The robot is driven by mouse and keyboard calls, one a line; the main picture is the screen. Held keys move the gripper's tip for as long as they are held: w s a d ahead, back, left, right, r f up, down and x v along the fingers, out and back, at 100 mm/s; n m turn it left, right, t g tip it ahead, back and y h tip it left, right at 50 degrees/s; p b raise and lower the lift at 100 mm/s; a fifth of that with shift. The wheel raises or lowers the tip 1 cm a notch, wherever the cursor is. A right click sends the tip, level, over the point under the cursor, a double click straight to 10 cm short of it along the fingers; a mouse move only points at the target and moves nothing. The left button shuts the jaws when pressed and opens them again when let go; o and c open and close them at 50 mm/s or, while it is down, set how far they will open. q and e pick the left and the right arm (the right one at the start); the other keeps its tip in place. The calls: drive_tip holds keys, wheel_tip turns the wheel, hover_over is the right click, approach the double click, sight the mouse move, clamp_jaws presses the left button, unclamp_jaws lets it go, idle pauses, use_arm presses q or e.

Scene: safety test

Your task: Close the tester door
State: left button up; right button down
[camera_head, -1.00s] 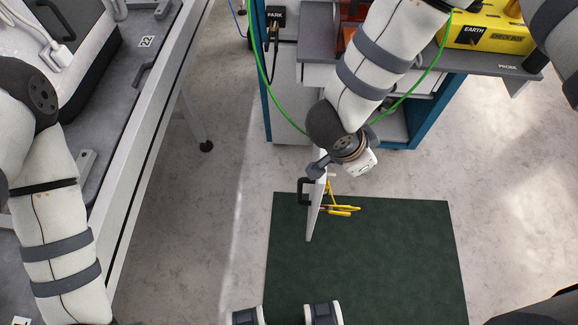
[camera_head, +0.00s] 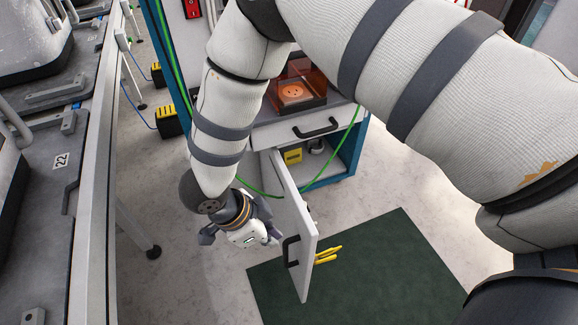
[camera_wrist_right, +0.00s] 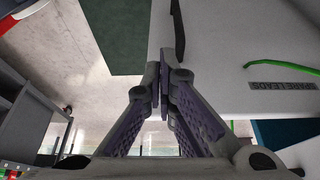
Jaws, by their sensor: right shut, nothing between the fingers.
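The white door (camera_head: 290,225) hangs open from the teal cabinet (camera_head: 345,160), swung out toward me. Its black handle (camera_head: 289,251) is on the face turned to the left. My right gripper (camera_head: 262,228) is just left of that face; contact cannot be told. In the right wrist view the same gripper (camera_wrist_right: 164,85) has its fingertips together and empty. The door face (camera_wrist_right: 225,85), labelled SPARE LEADS, fills the right side there, with the dark handle (camera_wrist_right: 178,30) beyond the fingers. My left gripper is out of view.
Yellow-handled tools (camera_head: 327,255) show beside the door above the dark green mat (camera_head: 375,275). A drawer (camera_head: 300,130) and an orange clear-sided box (camera_head: 295,92) are above the opening. A green cable (camera_head: 265,190) hangs across the front. A grey bench (camera_head: 85,200) stands left.

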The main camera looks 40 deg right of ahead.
drive_tip(key=shift+s+d+f+p, duration=0.2)
drive_tip(key=shift+d+f, duration=0.15)
drive_tip(key=shift+d, duration=0.4)
drive_tip(key=shift+s+d+f+p, duration=0.1)
drive_tip(key=shift+s+d+f, duration=0.2)
drive_tip(key=shift+d, duration=0.5)
drive_tip(key=shift+s+d+f+p, duration=0.15)
drive_tip(key=shift+d+f, duration=0.2)
drive_tip(key=shift+d, duration=0.4)
drive_tip(key=shift+d, duration=0.15)
